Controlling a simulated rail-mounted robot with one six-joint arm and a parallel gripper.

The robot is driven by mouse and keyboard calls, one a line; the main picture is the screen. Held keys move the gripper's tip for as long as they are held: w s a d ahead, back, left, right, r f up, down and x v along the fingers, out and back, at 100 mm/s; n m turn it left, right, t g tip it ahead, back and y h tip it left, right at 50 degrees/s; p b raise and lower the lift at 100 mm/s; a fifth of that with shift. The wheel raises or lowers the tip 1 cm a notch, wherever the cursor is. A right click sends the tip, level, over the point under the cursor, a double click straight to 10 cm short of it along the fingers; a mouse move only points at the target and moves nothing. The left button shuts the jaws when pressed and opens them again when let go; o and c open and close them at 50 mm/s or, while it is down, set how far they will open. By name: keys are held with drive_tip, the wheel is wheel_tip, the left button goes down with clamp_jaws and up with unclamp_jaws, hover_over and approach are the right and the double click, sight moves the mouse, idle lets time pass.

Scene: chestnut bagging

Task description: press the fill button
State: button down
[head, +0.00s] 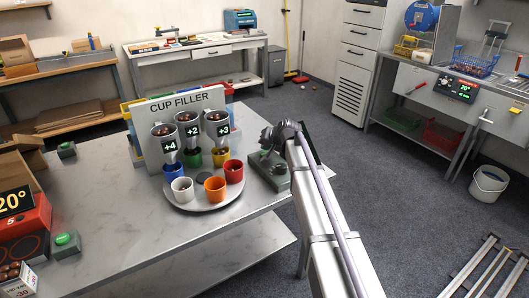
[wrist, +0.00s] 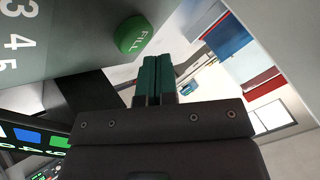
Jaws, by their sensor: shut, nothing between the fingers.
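The green FILL button (wrist: 132,34) sticks out of a grey panel (wrist: 70,28) at the top of the wrist view. My gripper (wrist: 158,58) is shut and empty, its two teal fingers side by side. Its tips are close to the button, just below and right of it in the wrist view; I cannot tell if they touch. In the head view my arm reaches to a grey-green box (head: 277,182) at the right end of the table, and my fingertips are hard to make out. The cup filler (head: 187,85) stands left of it, with hoppers marked +4, +2 and +3.
A round tray (head: 208,206) with several coloured cups stands in front of the filler, left of my arm. Other green buttons (head: 67,240) sit on the table's left side. A heater-like red box (head: 22,235) is at the far left. The table's right edge is near the box.

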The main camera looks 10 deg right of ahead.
drive_tip(key=shift+r, duration=0.15)
wheel_tip(320, 180, up, 5)
drive_tip(key=p, duration=0.5)
drive_tip(key=shift+s, duration=0.1)
idle(0.5)
drive_tip(key=n+g, duration=0.1)
drive_tip(key=g, duration=0.1)
approach(266, 153)
drive_tip(key=s+a, duration=0.1)
drive_tip(key=s+a+f, duration=0.1)
drive_tip(key=a, duration=0.1)
drive_tip(key=shift+s+a, duration=0.15)
drive_tip(key=shift+a, duration=0.05)
drive_tip(key=s+g, duration=0.1)
drive_tip(key=s, duration=0.3)
drive_tip(key=s+n+g+h+p, duration=0.1)
drive_tip(key=s, duration=0.3)
drive_tip(key=shift+s+a+r+p, duration=0.1)
drive_tip(key=shift+s+p, duration=0.15)
drive_tip(key=shift+p, duration=0.05)
drive_tip(key=s+r+g+h+p, duration=0.1)
drive_tip(key=s+r+g+p, duration=0.1)
drive_tip(key=s, duration=1)
drive_tip(key=s+r+n+g+h+p, duration=0.1)
drive_tip(key=s+r+g+h+p, duration=0.1)
drive_tip(key=s, duration=1.1)
drive_tip(key=shift+a+r+n+p, duration=0.15)
drive_tip(key=shift+r+n+p, duration=0.25)
drive_tip(key=shift+p, duration=0.8)
